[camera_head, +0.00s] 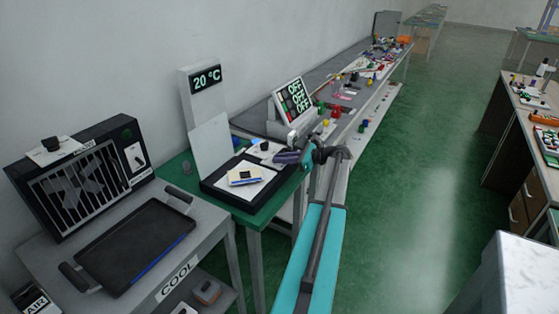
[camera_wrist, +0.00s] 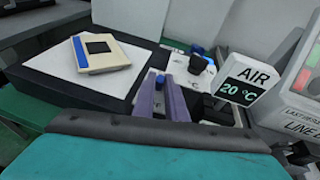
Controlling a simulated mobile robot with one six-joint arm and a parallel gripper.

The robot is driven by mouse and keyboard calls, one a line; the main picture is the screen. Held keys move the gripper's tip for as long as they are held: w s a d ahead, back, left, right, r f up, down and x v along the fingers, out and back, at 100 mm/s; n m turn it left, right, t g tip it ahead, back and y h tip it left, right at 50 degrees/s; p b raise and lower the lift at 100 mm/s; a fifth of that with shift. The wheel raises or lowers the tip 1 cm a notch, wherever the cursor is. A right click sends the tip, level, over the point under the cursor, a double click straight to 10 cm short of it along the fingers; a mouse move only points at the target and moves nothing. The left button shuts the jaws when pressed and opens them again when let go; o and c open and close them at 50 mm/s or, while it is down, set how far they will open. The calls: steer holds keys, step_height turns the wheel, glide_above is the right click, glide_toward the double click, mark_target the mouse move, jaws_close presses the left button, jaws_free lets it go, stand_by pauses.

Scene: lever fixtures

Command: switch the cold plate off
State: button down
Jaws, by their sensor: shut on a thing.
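A flat black-framed unit with a white top (camera_head: 218,188), likely the cold plate, sits on the green table. It also shows in the wrist view (camera_wrist: 50,65). A cream block with a blue strip and black square (camera_head: 245,176) lies on it, seen closer in the wrist view (camera_wrist: 104,53). My gripper (camera_head: 280,157) has purple fingers and is at the unit's back right edge. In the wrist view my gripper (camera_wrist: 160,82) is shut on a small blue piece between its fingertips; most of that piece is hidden.
A COOL table with a black tray (camera_head: 137,245) is at left.

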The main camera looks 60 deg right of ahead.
stand_by(0.4)
steer(key=c, duration=1.8)
jaws_free()
steer(key=shift+s, duration=0.1)
steer(key=b+v, duration=0.2)
steer(key=v, duration=1.1)
steer(key=shift+s, duration=0.35)
